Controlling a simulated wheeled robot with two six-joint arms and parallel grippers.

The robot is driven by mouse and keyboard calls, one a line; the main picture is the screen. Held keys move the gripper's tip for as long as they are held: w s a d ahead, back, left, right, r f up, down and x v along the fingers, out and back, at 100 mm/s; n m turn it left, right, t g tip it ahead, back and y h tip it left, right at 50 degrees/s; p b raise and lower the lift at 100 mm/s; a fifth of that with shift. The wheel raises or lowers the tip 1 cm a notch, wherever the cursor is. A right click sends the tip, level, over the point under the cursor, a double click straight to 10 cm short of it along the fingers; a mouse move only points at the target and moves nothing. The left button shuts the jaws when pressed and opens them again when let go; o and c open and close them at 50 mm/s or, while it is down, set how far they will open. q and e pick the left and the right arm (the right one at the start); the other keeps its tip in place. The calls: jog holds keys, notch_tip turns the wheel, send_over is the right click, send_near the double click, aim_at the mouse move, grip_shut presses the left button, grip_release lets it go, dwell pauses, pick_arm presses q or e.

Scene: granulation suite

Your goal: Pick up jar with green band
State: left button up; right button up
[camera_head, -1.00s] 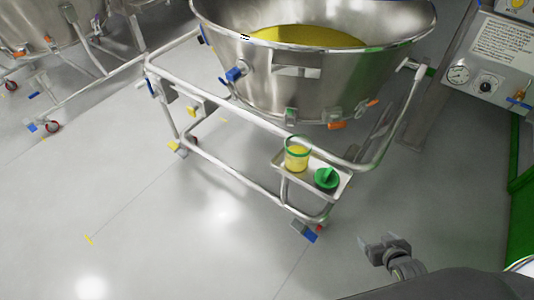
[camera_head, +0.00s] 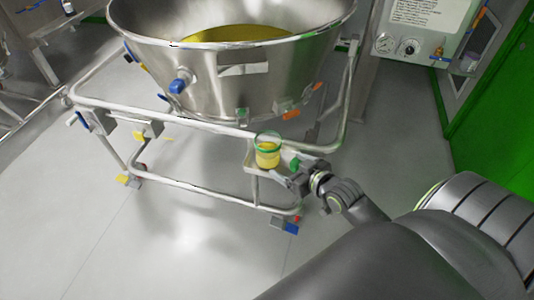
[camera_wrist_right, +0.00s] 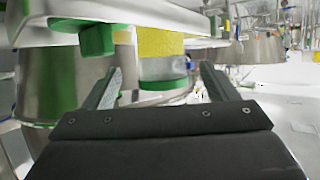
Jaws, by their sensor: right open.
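The jar with green band (camera_head: 268,151) is clear, holds yellow powder, and stands on a small tray (camera_head: 249,162) on the trolley frame. A green lid (camera_head: 294,163) is to its right, partly hidden by my right gripper (camera_head: 291,178). That gripper is open, close to the tray's right side. The right wrist view appears upside down: the jar (camera_wrist_right: 162,45) shows beyond and between the open fingers (camera_wrist_right: 162,72), not visibly gripped. The green lid (camera_wrist_right: 97,40) is beside it. My left gripper is not in view.
A large steel bowl (camera_head: 205,85) of yellow powder sits above the tray on a tubular trolley frame (camera_head: 190,131). A control panel (camera_head: 420,35) with a gauge is at the upper right. The floor (camera_head: 150,250) at the lower left is clear.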

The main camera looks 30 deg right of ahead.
aim_at(276, 159)
jog(key=x, duration=0.5)
jog(key=shift+w, duration=0.1)
jog(key=shift+r+x, duration=0.15)
jog(key=shift+x, duration=1.2)
jog(key=shift+r+x, duration=0.1)
jog(key=shift+x, duration=1.25)
jog(key=shift+w, duration=0.1)
jog(key=c, duration=1.5)
jog(key=shift+o, duration=0.2)
notch_tip(276, 159, up, 10)
jog(key=p, duration=0.1)
